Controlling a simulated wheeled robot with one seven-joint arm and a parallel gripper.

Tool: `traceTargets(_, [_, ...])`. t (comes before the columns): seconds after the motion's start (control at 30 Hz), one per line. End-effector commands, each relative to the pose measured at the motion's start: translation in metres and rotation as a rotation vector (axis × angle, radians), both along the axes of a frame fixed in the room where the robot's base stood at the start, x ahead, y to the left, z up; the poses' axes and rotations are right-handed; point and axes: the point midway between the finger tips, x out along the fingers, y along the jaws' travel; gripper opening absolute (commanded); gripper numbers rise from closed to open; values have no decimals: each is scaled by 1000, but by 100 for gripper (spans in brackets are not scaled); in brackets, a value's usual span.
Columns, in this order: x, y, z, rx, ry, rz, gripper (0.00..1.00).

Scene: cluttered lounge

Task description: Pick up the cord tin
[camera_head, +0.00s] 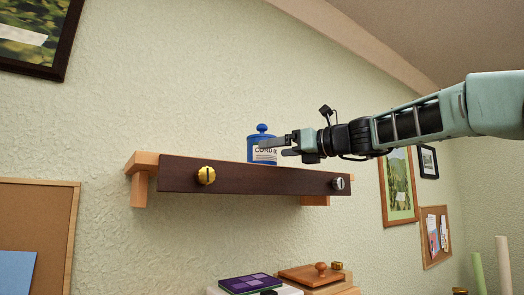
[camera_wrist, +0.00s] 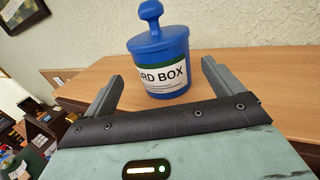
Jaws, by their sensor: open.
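The cord tin (camera_head: 256,147) is a blue round tin with a knobbed lid and a white label. It stands upright on the wall shelf (camera_head: 140,163), its lower part hidden behind the dark front board. In the wrist view the tin (camera_wrist: 160,68) shows label letters reading "RD BOX". My gripper (camera_head: 274,148) reaches in from the right at the tin's height, overlapping its right side in the head view. In the wrist view my gripper (camera_wrist: 156,85) is open, with one finger to each side of the tin's near side. No contact with the tin is visible.
The dark front board (camera_head: 255,178) with a gold knob (camera_head: 206,175) and a silver knob (camera_head: 338,183) rises along the shelf's front edge. Bare wood shelf (camera_wrist: 255,75) lies right of the tin in the wrist view. A wooden board (camera_head: 310,274) and purple-patterned box (camera_head: 250,284) sit below.

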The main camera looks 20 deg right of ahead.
Motion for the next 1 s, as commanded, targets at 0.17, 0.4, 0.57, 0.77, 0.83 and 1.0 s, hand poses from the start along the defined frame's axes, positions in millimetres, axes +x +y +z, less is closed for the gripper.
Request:
traceTargets(0.17, [8, 7, 2, -1, -1, 0, 92])
traceTargets(0.4, [29, 20, 12, 2, 1, 4, 92])
traceTargets(0.57, [44, 33, 11, 1, 1, 3, 92])
traceTargets(0.77, [49, 37, 8, -2, -1, 0, 92])
traceTargets(0.83, [49, 37, 8, -2, -1, -1, 92])
traceTargets(1.0, [49, 37, 8, -2, -1, -1, 62])
